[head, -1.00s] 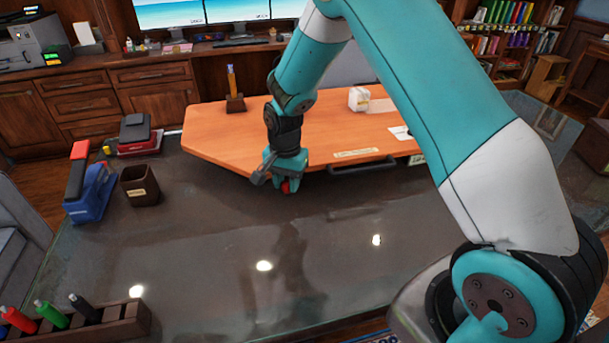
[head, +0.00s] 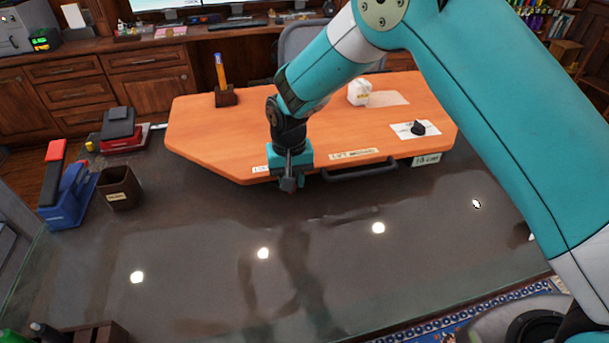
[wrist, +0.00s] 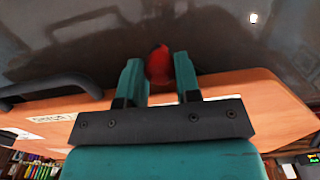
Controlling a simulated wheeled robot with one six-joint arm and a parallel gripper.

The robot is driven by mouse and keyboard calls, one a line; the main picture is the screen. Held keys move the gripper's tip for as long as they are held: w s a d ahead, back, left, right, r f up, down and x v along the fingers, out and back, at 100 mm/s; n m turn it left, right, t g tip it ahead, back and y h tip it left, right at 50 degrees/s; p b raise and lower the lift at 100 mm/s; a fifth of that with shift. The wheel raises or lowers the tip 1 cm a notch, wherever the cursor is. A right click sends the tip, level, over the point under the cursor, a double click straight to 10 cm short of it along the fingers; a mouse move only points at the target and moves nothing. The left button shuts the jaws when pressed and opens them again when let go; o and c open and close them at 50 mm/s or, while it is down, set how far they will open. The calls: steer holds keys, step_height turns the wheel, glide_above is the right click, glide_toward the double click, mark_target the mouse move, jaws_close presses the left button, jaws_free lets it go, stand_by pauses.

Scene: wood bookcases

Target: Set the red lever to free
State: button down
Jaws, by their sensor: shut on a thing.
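The red lever (wrist: 158,66) shows in the wrist view as a rounded red end between the two teal fingers. My gripper (wrist: 159,78) is shut on it, a finger on either side. In the head view my gripper (head: 289,182) is at the front edge of the orange wooden board (head: 215,135), left of the dark handle (head: 360,171). There the gripper hides the lever. A small label (head: 260,169) on the board's edge is partly covered by the gripper, and I cannot read its words in full.
The dark glossy desk (head: 200,250) is clear in front of the board. A blue and red stapler (head: 67,190), a brown cup (head: 119,187) and a red and black stamp pad (head: 120,130) stand at left. A pencil holder (head: 225,96), white block (head: 359,92) and black knob (head: 418,128) are on the board.

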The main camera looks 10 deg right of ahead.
stand_by(0.3)
steer(key=c, duration=0.8)
jaws_free()
step_height(320, 180, up, 18)
steer(key=b, duration=0.1)
steer(key=shift+f, duration=0.25)
steer(key=s+d+r+n+y, duration=0.1)
steer(key=s+d+r+n, duration=0.15)
steer(key=s, duration=0.35)
steer(key=s+d+r+n+y, duration=0.1)
steer(key=s+d+r, duration=0.25)
steer(key=s, duration=0.25)
steer(key=s+d+f+n+y, duration=0.1)
steer(key=s+d+n+y, duration=0.1)
steer(key=s, duration=1.5)
steer(key=shift+d+n, duration=0.55)
steer(key=shift+d, duration=0.1)
